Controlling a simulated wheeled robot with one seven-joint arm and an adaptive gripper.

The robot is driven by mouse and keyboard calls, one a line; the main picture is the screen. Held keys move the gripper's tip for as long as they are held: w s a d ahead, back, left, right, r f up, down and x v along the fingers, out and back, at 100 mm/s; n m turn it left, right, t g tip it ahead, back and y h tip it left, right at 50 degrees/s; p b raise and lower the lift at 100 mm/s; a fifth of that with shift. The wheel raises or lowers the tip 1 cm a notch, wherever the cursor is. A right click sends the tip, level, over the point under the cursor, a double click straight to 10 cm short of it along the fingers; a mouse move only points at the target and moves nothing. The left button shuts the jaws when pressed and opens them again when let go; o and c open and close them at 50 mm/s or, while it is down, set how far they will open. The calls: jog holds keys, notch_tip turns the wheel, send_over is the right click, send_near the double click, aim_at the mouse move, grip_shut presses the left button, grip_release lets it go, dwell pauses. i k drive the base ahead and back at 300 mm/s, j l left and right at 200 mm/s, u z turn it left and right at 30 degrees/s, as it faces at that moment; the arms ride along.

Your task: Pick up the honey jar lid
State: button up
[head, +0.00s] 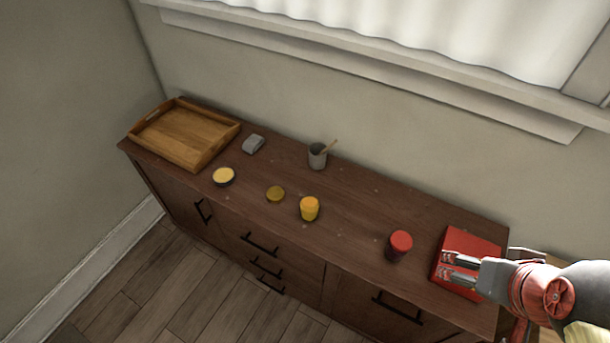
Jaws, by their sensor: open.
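A flat, round, dark-gold lid (275,194) lies on the brown wooden cabinet top, left of a yellow jar (309,209). I take it for the honey jar lid, though no label can be read. A low round piece with a pale yellow top and dark side (224,176) sits further left. My gripper (446,268) is at the right, open and empty, its fingers pointing left. In the picture it overlaps a red flat box or book and is well to the right of the lid.
The red flat box or book (482,246) lies at the cabinet's right end. A red-topped jar (399,246) stands between my gripper and the yellow jar. Behind are a grey cup with a stick (318,156), a small grey object (253,144) and a wooden tray (174,136).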

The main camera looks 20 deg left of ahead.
aim_at(276, 194)
jog(key=u, duration=1.2)
